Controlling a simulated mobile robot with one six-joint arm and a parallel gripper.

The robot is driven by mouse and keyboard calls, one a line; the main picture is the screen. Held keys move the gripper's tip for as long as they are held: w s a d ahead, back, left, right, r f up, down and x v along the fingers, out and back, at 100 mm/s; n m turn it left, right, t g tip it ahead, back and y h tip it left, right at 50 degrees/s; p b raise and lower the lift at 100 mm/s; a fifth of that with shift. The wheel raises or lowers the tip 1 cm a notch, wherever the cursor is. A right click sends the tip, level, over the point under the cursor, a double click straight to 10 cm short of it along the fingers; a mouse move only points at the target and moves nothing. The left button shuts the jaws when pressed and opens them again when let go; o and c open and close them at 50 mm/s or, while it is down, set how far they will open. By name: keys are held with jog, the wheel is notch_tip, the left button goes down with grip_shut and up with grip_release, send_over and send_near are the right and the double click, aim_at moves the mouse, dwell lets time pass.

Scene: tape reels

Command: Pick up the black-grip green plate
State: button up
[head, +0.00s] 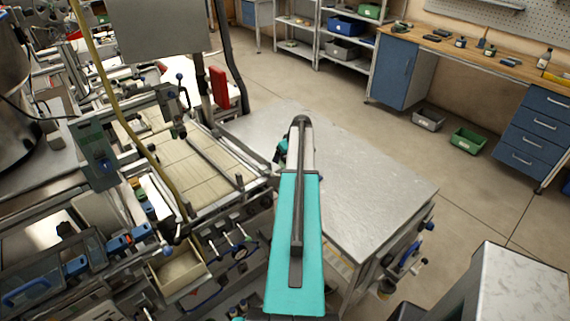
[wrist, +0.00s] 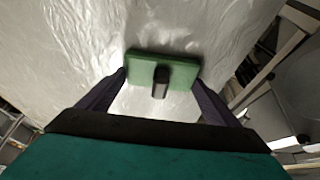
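The green plate (wrist: 140,72) with a black grip (wrist: 161,82) shows in the wrist view, on the shiny silver tabletop. The grip sticks up from its middle towards the camera. My gripper (wrist: 160,77) is open, with one dark finger to the left of the plate and one to the right. The fingertips appear close to the plate's two ends; I cannot tell whether they touch it. Nothing is seen held. In the head view my teal arm reaches over the silver table (head: 375,190), and the plate is hidden there.
Machinery with a tiled bed (head: 190,165) stands left of the table. Behind are a shelf unit (head: 335,45) and a workbench with blue drawers (head: 530,125). A grey bin (head: 428,119) and a green bin (head: 468,142) sit on the floor. The table's right part is bare.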

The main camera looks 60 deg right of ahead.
aim_at(285, 157)
jog(key=c, duration=0.4)
jog(key=shift+r, duration=0.15)
jog(key=shift+r+b, duration=2.05)
jog(key=shift+r, duration=2.85)
